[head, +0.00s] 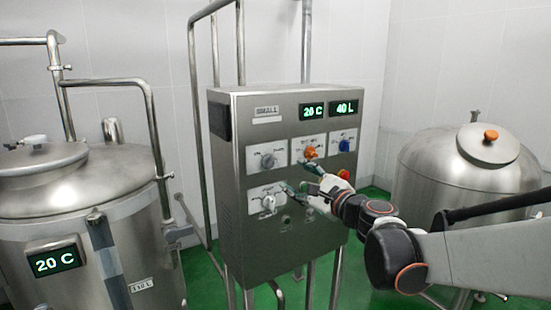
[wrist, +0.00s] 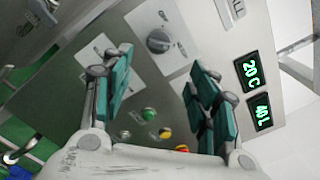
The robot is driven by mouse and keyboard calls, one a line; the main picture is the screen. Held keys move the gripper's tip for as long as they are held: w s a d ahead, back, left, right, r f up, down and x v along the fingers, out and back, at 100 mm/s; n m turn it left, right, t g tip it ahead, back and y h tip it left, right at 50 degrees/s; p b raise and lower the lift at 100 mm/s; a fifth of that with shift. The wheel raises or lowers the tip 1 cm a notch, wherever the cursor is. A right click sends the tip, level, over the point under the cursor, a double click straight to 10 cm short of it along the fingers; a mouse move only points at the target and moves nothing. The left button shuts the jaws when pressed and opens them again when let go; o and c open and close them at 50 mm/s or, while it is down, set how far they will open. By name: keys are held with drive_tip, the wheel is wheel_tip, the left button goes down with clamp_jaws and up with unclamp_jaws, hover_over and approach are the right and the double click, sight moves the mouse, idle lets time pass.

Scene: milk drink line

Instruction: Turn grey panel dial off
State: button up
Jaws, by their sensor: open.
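The control panel (head: 240,250) is a steel box on legs. A grey dial (head: 267,160) sits on its upper left white plate. It also shows uncovered in the wrist view, the grey dial (wrist: 158,41) lying beyond the gap between my fingers. A paler dial (head: 268,202) sits on the plate below it. My gripper (head: 300,178) is open and empty in front of the panel, right of and below the grey dial. In the wrist view its teal fingers (wrist: 160,72) are apart, with no dial between them. Whether a fingertip touches the panel I cannot tell.
An orange dial (head: 310,153) and a blue dial (head: 344,145) are to the right. Green (wrist: 148,114), yellow (wrist: 165,132) and red (wrist: 181,148) buttons show below the grey dial. Steel tanks stand left (head: 80,215) and right (head: 425,170). Pipes rise behind the panel.

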sight(271, 163)
drive_tip(key=p+x, duration=0.1)
drive_tip(key=x, duration=1.2)
drive_tip(key=shift+a, duration=0.1)
drive_tip(key=c, duration=1.1)
